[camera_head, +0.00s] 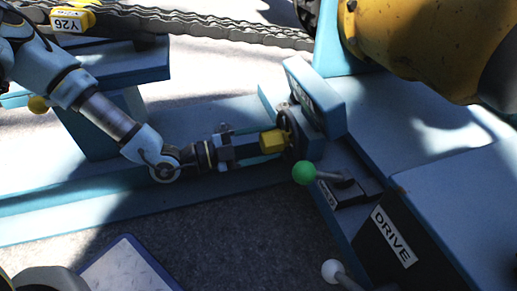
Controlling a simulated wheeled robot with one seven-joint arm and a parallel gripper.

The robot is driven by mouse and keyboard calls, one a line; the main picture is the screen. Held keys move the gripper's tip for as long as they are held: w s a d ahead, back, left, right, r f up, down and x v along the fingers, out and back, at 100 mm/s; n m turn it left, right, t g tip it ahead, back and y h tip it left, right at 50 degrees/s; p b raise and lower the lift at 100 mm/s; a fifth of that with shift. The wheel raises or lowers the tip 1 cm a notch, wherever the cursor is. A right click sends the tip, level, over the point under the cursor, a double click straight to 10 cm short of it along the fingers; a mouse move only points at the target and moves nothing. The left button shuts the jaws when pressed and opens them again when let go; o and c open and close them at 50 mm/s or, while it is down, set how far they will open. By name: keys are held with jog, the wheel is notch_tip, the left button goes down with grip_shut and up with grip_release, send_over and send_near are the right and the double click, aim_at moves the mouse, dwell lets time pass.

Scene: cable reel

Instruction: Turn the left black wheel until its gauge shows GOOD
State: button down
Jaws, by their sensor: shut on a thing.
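The black wheel (290,128) stands upright on the side of the blue console and is seen nearly edge-on. A yellow block (271,141) sticks out from its middle toward my gripper. My gripper (258,144) reaches in from the left, roughly level, and is shut on this yellow block at the wheel. The fingertips are small and partly hidden here. A blue gauge box (322,98) sits just above and behind the wheel. Its dark face is turned away to the left, so I cannot read it.
A white-knobbed lever (332,270) and a DRIVE panel (393,238) are lower right. Open floor (225,225) lies below the arm.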

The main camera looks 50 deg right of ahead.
jog(key=m+b, duration=0.1)
jog(key=m, duration=0.5)
jog(key=shift+m, duration=0.3)
dwell(0.4)
jog(key=shift+c, duration=0.2)
grip_release()
jog(key=p+v, duration=0.3)
jog(key=v, duration=0.7)
jog(key=shift+w+a+p, duration=0.2)
jog(key=shift+a+p, duration=0.1)
jog(key=shift+a, duration=0.05)
dwell(0.9)
